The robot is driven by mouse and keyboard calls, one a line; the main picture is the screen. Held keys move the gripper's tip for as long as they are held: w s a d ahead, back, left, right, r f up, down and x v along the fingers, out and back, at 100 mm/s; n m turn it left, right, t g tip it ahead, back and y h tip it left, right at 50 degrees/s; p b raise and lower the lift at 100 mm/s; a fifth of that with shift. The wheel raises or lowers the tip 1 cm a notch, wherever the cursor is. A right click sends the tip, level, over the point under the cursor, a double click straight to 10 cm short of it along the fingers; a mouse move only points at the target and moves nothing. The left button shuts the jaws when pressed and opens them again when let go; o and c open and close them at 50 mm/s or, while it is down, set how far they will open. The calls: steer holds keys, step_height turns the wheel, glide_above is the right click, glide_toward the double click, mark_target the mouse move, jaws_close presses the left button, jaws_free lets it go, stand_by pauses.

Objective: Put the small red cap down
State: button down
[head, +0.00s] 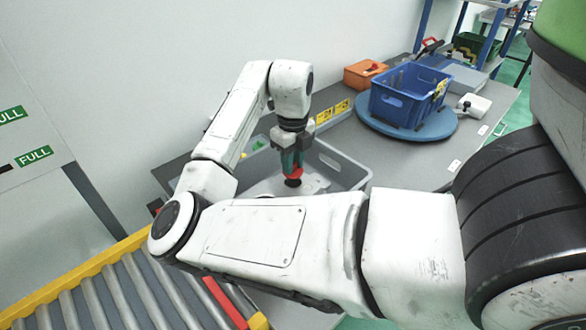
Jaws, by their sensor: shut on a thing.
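The small red cap (295,172) is at the tips of my gripper (292,168) in the head view. My gripper points down and is shut on the cap. It is over the grey tray (345,164) on the table. A small dark round spot or part shows just below the cap; I cannot tell whether the cap touches anything. My forearm hides the near part of the tray.
A blue crate (398,104) stands on a blue round turntable (440,127) at the right. An orange box (362,73) stands behind it. A roller conveyor (110,300) is at the front left. Grey table (400,165) right of the tray is clear.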

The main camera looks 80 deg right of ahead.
steer(key=shift+f, duration=1.45)
steer(key=shift+f, duration=0.1)
steer(key=shift+f, duration=0.25)
steer(key=c, duration=0.9)
jaws_free()
step_height(320, 180, up, 13)
steer(key=shift+f, duration=0.15)
